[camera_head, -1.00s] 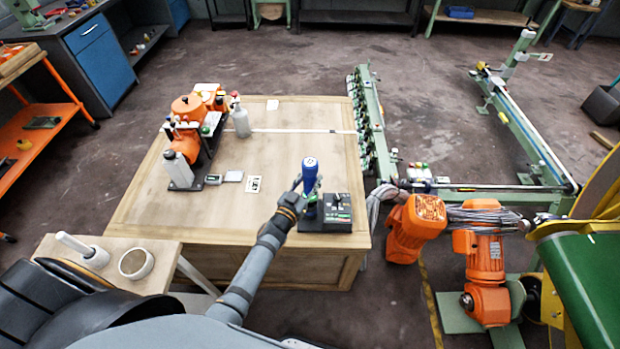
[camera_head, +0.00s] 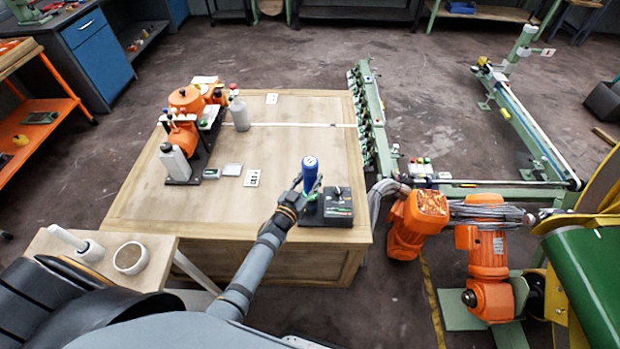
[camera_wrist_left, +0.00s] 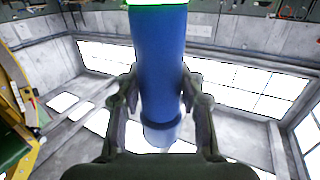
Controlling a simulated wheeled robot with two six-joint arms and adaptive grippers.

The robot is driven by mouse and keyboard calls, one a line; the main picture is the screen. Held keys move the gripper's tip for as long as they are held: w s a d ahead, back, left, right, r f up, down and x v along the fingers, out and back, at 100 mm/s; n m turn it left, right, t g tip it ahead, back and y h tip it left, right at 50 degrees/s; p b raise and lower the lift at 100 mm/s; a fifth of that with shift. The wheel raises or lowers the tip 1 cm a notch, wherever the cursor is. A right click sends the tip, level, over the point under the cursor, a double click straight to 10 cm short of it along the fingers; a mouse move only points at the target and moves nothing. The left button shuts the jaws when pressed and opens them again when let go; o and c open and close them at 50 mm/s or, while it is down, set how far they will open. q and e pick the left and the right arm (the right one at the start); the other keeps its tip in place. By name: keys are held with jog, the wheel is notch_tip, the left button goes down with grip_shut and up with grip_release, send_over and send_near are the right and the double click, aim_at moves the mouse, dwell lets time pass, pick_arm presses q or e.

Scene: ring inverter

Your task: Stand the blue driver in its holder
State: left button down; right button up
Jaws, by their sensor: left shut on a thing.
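The blue driver (camera_head: 310,174) stands about upright in the head view, with its pale cap end up and a green band near its lower end. My left gripper (camera_head: 301,191) is shut on the driver. In the left wrist view the blue driver (camera_wrist_left: 158,62) lies between the two dark fingers, with green at the top edge. A black box with a flat base (camera_head: 338,208), which looks like the holder, is right beside and under the driver on the wooden table. The driver's lower tip is hidden, so I cannot tell whether it is in the holder. My right gripper is not in view.
The wooden table (camera_head: 275,160) has free room in its middle. An orange machine (camera_head: 183,125) with bottles stands at its far left. Small flat items (camera_head: 252,178) lie near the middle. Orange robot arms (camera_head: 420,215) stand to the right of the table.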

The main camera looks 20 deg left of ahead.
pick_arm(q)
jog(key=c, duration=0.8)
grip_release()
jog(key=shift+o, duration=0.2)
jog(key=shift+s+f, duration=0.1)
jog(key=shift+f, duration=0.2)
jog(key=s+a, duration=0.2)
jog(key=s, duration=0.9)
jog(key=shift+s+r, duration=0.3)
jog(key=shift+s, duration=0.05)
